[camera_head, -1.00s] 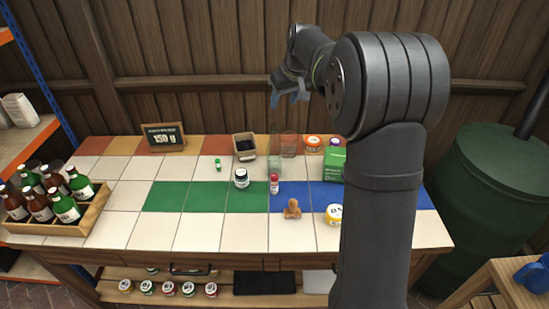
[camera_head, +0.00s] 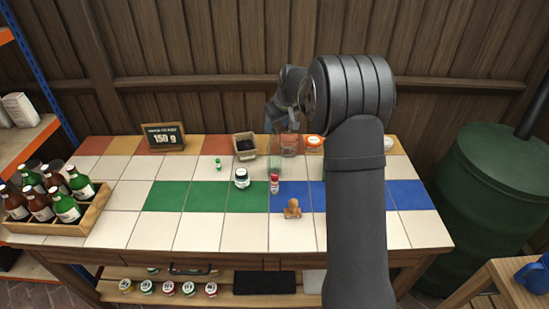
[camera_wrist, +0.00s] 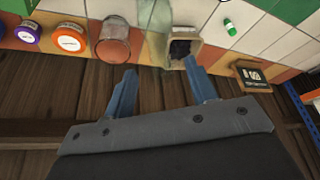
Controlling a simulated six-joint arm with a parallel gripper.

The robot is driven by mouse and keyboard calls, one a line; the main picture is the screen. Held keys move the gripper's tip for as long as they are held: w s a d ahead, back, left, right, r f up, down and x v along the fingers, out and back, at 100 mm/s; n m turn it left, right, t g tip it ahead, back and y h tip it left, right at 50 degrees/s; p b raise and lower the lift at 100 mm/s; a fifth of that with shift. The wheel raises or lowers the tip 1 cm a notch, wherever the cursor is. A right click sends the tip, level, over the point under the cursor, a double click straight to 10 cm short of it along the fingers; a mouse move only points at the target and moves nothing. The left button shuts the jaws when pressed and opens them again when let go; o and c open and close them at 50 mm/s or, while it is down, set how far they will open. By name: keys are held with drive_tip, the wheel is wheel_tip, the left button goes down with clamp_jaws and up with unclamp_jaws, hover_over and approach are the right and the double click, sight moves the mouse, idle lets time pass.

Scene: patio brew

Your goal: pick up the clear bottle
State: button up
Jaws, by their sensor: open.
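The clear bottle (camera_head: 275,161) is see-through with a faint green tint and stands among the items near the back middle of the tiled table. In the wrist view the clear bottle (camera_wrist: 156,32) runs up to the top edge, where its upper part is cut off. A clear glass jar (camera_head: 289,146) stands close by it, also seen in the wrist view (camera_wrist: 113,48). My gripper (camera_wrist: 160,66) is open and empty, its blue fingers apart with the bottle beyond the gap.
A square pot with dark contents (camera_head: 245,146) stands left of the bottle. A red-capped small bottle (camera_head: 274,185), a dark jar (camera_head: 241,178) and a wooden figure (camera_head: 292,209) stand in front. An orange-lidded jar (camera_head: 314,143) is to the right. A bottle crate (camera_head: 91,213) is far left.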

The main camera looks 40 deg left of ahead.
sight(273, 131)
drive_tip(key=x, duration=0.4)
drive_tip(key=shift+a+f, duration=0.2)
drive_tip(key=shift+f, duration=0.15)
clamp_jaws()
drive_tip(key=shift+r, duration=0.1)
